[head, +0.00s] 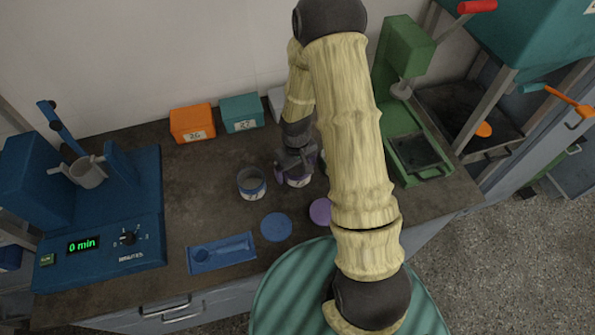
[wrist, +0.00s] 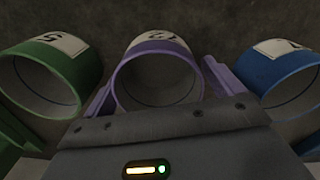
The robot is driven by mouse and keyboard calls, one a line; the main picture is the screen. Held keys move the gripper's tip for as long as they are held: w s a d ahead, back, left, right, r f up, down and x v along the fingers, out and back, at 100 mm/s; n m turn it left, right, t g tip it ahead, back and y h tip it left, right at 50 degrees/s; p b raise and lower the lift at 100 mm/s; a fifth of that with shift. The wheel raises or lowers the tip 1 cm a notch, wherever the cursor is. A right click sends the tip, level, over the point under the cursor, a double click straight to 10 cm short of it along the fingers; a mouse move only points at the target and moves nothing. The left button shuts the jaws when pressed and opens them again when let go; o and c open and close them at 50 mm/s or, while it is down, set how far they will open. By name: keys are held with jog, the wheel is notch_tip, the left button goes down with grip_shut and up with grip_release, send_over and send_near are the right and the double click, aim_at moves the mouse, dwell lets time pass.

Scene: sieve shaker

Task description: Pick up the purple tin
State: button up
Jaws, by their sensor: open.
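The purple tin (wrist: 157,75) is open-topped with a white numbered label, centred in the wrist view. Purple pieces flank it; I cannot tell whether they are fingers or part of the tin. In the head view the purple tin (head: 298,182) shows only partly beneath my gripper (head: 295,168). My gripper is open, pointing down at the tin, with its dark body close to it. I cannot tell whether it touches the tin. A purple disc (head: 320,211) lies on the bench in front, partly behind my arm.
A blue tin (wrist: 283,75) and a green tin (wrist: 50,75) stand close on either side. A blue disc (head: 276,227) and blue tray (head: 221,253) lie in front. Orange (head: 192,123) and teal (head: 242,112) boxes stand behind. A blue machine (head: 100,215) is left, a green one (head: 415,150) right.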

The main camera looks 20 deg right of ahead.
jog(key=shift+c, duration=0.4)
jog(key=c, duration=1)
notch_tip(320, 180, up, 10)
